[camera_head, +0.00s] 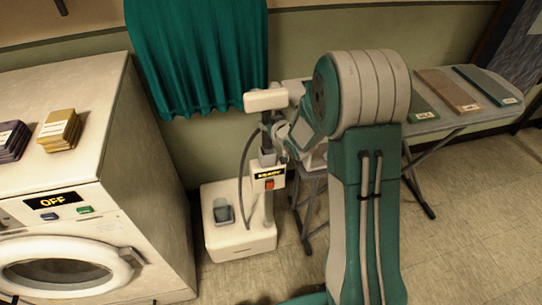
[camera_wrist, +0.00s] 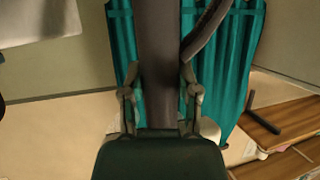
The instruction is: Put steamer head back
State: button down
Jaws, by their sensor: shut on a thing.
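The steamer head (camera_head: 266,99) is a pale block on top of a dark upright handle, in front of the teal curtain in the head view. My gripper (camera_head: 270,131) is shut on the handle, partly hidden by my own arm. In the wrist view the dark handle (camera_wrist: 158,45) runs between the two fingers of my gripper (camera_wrist: 159,92). The steamer stand (camera_head: 268,205) rises below the head from a pale base (camera_head: 240,240), with a sign that seems to read READY and a red button. I cannot tell whether the handle touches the stand.
A dark hose (camera_head: 245,165) curves left of the stand. A washer (camera_head: 70,200) marked OFF stands left, with cloth stacks (camera_head: 60,130) on top. The teal curtain (camera_head: 200,60) hangs behind. An ironing board (camera_head: 440,118) with folded cloths stands right. Floor at right is clear.

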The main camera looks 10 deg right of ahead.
aim_at(269, 143)
jog(key=f, duration=0.3)
jog(key=shift+d+f, duration=0.1)
jog(key=shift+d, duration=0.1)
jog(key=f, duration=0.4)
jog(key=shift+a+f, duration=0.25)
jog(key=shift+f, duration=0.1)
jog(key=shift+d+f, duration=0.1)
jog(key=shift+d, duration=0.05)
jog(key=shift+c, duration=1.7)
grip_release()
